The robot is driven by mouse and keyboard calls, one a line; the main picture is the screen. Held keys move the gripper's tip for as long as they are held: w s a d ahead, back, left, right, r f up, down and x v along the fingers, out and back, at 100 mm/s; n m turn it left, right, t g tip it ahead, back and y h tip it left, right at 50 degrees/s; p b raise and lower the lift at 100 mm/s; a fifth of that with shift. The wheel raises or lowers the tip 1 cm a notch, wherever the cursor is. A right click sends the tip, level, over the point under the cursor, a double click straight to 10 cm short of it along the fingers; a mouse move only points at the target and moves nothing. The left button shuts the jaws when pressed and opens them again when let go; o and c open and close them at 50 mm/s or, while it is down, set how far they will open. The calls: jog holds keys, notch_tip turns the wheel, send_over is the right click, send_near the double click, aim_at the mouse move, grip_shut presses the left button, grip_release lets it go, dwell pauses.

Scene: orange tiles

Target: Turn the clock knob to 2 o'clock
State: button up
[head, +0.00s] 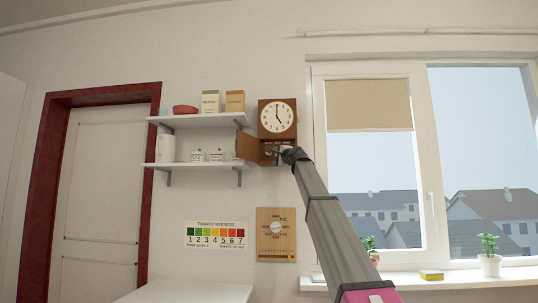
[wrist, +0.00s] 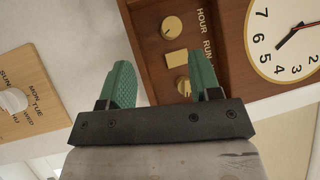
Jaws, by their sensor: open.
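The brown wooden wall clock (head: 289,103) hangs right of the shelves, its white dial (head: 277,117) showing about 5 o'clock. Its lower compartment is open, the small door (head: 247,147) swung left. In the wrist view the picture is turned: the dial (wrist: 272,40) is at the upper right. A round brass knob (wrist: 172,27) is by the word HOUR, a square brass piece (wrist: 176,57) by RUN. A second knob (wrist: 182,84) is partly hidden by my right finger. My gripper (wrist: 160,68) is open and empty, its green fingers apart, at the compartment; contact cannot be told.
Two white shelves (head: 200,120) with boxes and jars are left of the clock. A wooden dial panel (head: 276,248) and a tomato ripeness chart (head: 216,236) hang below. A window (head: 398,170) is on the right, with a plant (head: 489,262) on the sill.

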jog(key=w+a+r+m+y, duration=0.1)
jog(key=w+a+r+m, duration=0.1)
jog(key=w, duration=0.6)
jog(key=shift+w+a+r, duration=0.2)
jog(key=shift+a+r, duration=0.4)
jog(key=shift+a, duration=0.65)
jog(key=c, duration=0.9)
